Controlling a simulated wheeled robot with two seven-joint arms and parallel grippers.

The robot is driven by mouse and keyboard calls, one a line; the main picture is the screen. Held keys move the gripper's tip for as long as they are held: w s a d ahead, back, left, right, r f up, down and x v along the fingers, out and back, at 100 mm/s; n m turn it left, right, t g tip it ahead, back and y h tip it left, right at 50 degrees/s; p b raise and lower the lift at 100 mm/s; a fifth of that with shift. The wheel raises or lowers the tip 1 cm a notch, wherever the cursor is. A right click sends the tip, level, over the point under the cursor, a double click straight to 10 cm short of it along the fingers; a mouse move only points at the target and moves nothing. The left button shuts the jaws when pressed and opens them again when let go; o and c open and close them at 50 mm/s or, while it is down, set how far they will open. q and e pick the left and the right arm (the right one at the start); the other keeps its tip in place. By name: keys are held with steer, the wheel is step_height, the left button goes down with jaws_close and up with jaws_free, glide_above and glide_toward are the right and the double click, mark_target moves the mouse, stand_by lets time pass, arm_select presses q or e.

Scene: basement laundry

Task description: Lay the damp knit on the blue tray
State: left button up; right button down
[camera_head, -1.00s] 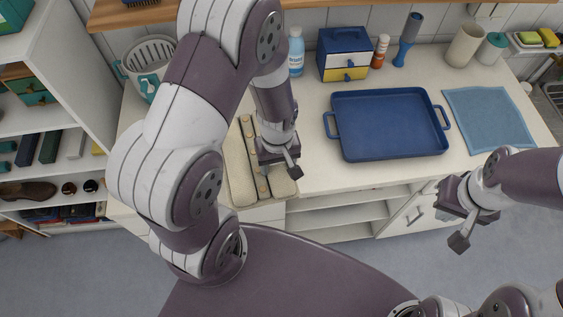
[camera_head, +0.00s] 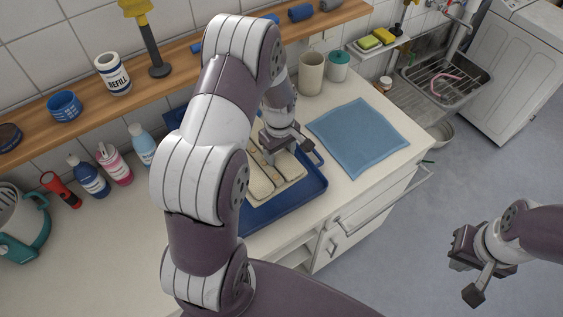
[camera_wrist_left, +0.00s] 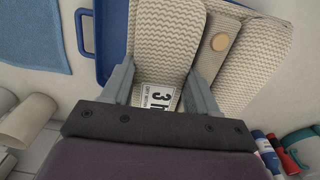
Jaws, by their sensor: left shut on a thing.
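The damp knit (camera_head: 262,184) is a cream folded piece with a button. It is over the blue tray (camera_head: 267,215), within its rim as seen from the head; I cannot tell whether it touches the tray floor. My left gripper (camera_head: 292,150) is shut on the knit near its far end. In the left wrist view the knit (camera_wrist_left: 165,30) shows a white label between the fingers (camera_wrist_left: 160,85), and the tray rim (camera_wrist_left: 103,45) shows at the left. My arm hides part of the tray. My right gripper (camera_head: 467,278) is open and empty, away from the counter.
A blue cloth (camera_head: 358,136) lies right of the tray. A beige cup (camera_head: 311,73) and a teal-lidded jar (camera_head: 338,66) stand behind it. Bottles (camera_head: 88,176) line the wall at left. A sink (camera_head: 446,80) is at right. The front left counter is clear.

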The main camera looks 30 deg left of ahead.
arm_select(q)
steer(key=shift+d, duration=0.15)
steer(key=shift+s+f+b, duration=0.2)
steer(key=shift+b, duration=0.15)
step_height(320, 180, down, 5)
steer(key=b, duration=0.4)
steer(key=shift+r, duration=0.1)
steer(key=shift+f, duration=0.2)
steer(key=o, duration=1.4)
steer(key=shift+s, duration=0.1)
steer(key=shift+o, duration=0.6)
steer(key=shift+r+b, duration=0.1)
steer(key=shift+b, duration=0.2)
